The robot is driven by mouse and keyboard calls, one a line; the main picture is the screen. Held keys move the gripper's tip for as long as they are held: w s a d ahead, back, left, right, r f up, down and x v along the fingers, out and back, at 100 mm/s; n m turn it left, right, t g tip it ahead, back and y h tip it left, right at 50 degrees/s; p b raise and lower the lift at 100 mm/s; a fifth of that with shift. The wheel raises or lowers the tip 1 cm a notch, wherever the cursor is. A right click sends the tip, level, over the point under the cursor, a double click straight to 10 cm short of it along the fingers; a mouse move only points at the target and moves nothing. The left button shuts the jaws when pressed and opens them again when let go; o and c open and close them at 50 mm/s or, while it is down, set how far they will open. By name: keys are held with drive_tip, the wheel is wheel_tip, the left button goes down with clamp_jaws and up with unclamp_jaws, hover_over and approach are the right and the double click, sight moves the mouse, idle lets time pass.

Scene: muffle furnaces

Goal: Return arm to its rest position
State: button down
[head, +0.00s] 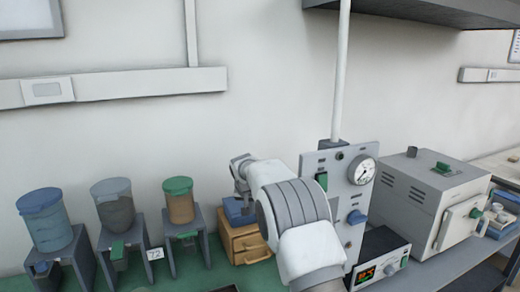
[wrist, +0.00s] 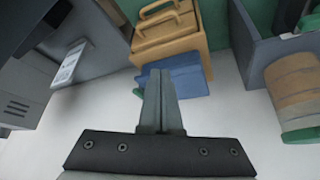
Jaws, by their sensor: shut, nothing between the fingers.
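My gripper shows in the wrist view (wrist: 160,100) with its two fingers together and nothing between them. In the head view my gripper (head: 240,165) is partly hidden by my white and grey arm, which reaches up from the bottom centre. The gripper is in front of the wall, near a blue box (head: 236,208) and a wooden drawer box (head: 243,243). In the wrist view the fingers overlap the blue box (wrist: 178,77); I cannot tell the gap between them.
Several lidded canisters (head: 45,218) stand on grey stands at the left. A panel with a gauge (head: 361,170) stands right of my arm, beside a furnace (head: 425,200) and a controller with a red display (head: 375,270). A shelf (head: 430,12) hangs above.

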drive_tip(key=s+d+r, duration=0.6)
drive_tip(key=s+r, duration=0.3)
drive_tip(key=s, duration=0.2)
drive_tip(key=s+d+r, duration=0.6)
drive_tip(key=s+r, duration=0.3)
drive_tip(key=s, duration=0.1)
drive_tip(key=s+d+f, duration=0.2)
drive_tip(key=s, duration=1.2)
drive_tip(key=s+d+f+n, duration=0.1)
drive_tip(key=s+d+f, duration=0.1)
drive_tip(key=s, duration=1.2)
drive_tip(key=shift+d+y, duration=0.4)
